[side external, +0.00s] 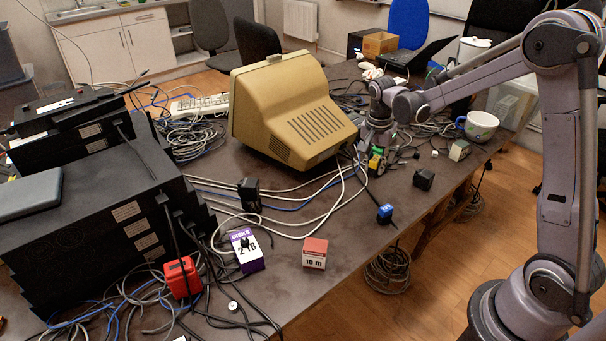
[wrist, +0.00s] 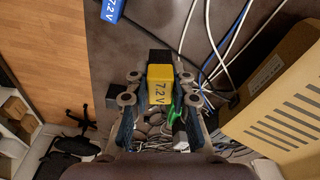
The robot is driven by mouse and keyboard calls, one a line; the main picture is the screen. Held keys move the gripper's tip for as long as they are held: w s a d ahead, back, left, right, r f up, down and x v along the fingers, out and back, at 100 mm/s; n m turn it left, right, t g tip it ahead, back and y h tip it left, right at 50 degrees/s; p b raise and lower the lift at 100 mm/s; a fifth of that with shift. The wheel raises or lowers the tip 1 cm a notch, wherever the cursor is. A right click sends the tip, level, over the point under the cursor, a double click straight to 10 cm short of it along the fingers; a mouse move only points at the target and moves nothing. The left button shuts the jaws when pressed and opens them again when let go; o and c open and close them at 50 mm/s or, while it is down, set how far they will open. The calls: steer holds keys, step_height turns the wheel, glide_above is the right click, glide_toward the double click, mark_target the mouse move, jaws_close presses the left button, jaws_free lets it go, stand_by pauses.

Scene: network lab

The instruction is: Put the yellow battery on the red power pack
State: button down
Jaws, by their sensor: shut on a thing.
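The yellow battery (wrist: 160,85), marked 7.2 V with a black end, sits between the two fingers of my gripper (wrist: 157,98) in the wrist view. My gripper is shut on it. In the side view the yellow battery (side external: 376,163) shows below my gripper (side external: 378,150), to the right of the beige monitor. I cannot tell whether it touches the table. The red power pack (side external: 181,278) is a red block by the front left, beside the black equipment stack, with a dark cable near it. It is not in the wrist view.
A blue battery (side external: 385,213) and a black block (side external: 424,180) lie near my gripper. A purple-white box (side external: 246,252) and a red-white box (side external: 314,254) lie at the front.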

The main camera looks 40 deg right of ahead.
steer(key=w+a+r+n, duration=0.3)
steer(key=a, duration=0.7)
steer(key=w+a+r+n+t, duration=0.15)
steer(key=w+a, duration=0.25)
steer(key=a, duration=0.6)
steer(key=w+a+r+n+g, duration=0.1)
steer(key=w+a+r+n, duration=0.2)
steer(key=a, duration=0.8)
steer(key=n+y, duration=0.1)
steer(key=n, duration=0.2)
glide_above(178, 263)
steer(key=f, duration=0.3)
steer(key=shift+s+f+t, duration=0.25)
steer(key=shift+f+t, duration=0.05)
steer(key=shift+t, duration=0.05)
steer(key=shift+a+f, duration=0.2)
steer(key=shift+f, duration=2)
steer(key=shift+f, duration=0.1)
steer(key=c, duration=1.2)
jaws_free()
steer(key=shift+o, duration=0.2)
